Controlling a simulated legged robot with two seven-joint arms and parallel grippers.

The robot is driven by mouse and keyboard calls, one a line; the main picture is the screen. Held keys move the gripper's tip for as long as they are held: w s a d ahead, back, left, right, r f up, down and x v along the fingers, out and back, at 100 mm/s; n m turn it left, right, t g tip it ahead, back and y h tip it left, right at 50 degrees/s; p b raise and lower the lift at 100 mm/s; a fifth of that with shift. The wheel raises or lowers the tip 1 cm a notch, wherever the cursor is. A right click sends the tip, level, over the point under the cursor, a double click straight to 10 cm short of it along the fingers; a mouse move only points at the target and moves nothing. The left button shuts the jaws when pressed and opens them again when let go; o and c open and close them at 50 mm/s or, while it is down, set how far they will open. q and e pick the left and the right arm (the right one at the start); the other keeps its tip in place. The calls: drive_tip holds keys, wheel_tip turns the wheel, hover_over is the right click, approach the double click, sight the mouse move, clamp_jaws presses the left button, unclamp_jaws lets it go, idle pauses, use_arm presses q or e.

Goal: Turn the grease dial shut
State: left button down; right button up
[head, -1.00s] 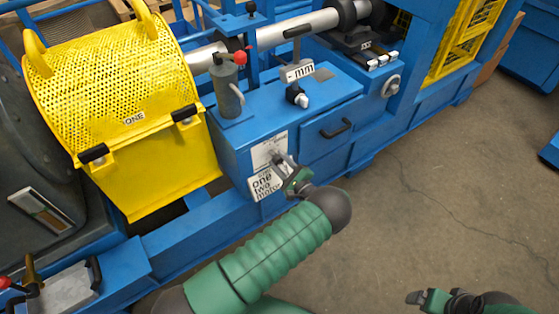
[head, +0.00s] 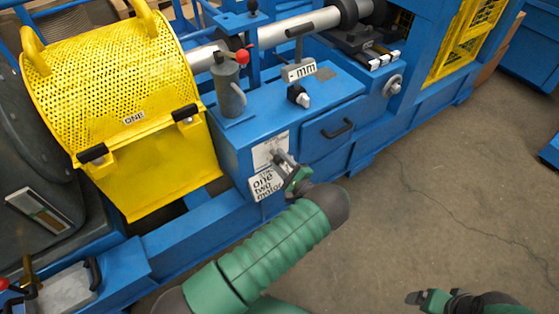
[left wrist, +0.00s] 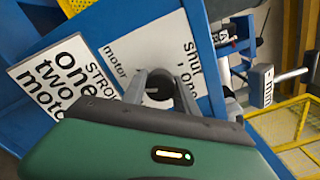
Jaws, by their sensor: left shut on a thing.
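The grease dial, a dark round knob (left wrist: 158,84), shows between the two fingers of my left gripper (left wrist: 158,80) in the left wrist view. It is on a white plate (left wrist: 165,55) marked "shut" and "motor". My left gripper (head: 279,158) is shut on the knob, at the front of the blue cabinet (head: 232,150) in the head view. There the fingers mostly hide the knob, and its pointer cannot be read. My right gripper (head: 428,298) is at the lower right of the head view, over the floor and away from the machine; its jaw opening is unclear.
A white label (head: 264,184) is below the plate. A grey cylinder with a red-ball lever (head: 230,85) stands on the cabinet. A drawer handle (head: 338,128) sticks out to the right. The yellow mesh guard (head: 115,75) is at left. The floor (head: 430,200) at right is clear.

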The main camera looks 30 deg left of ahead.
use_arm(q)
drive_tip(key=n, duration=0.5)
drive_tip(key=shift+s+d+f+b, duration=0.1)
drive_tip(key=shift+s+f+b, duration=0.15)
drive_tip(key=shift+f+b, duration=0.1)
drive_tip(key=n, duration=0.4)
drive_tip(key=shift+n, duration=0.4)
drive_tip(key=n, duration=1)
drive_tip(key=shift+n+b, duration=0.35)
drive_tip(key=shift+n, duration=0.05)
drive_tip(key=n, duration=0.4)
drive_tip(key=shift+d+n, duration=0.1)
drive_tip(key=shift+n, duration=0.2)
drive_tip(key=n, duration=1)
drive_tip(key=shift+b, duration=0.35)
drive_tip(key=n, duration=0.4)
drive_tip(key=shift+r+n, duration=0.1)
drive_tip(key=shift+n, duration=0.3)
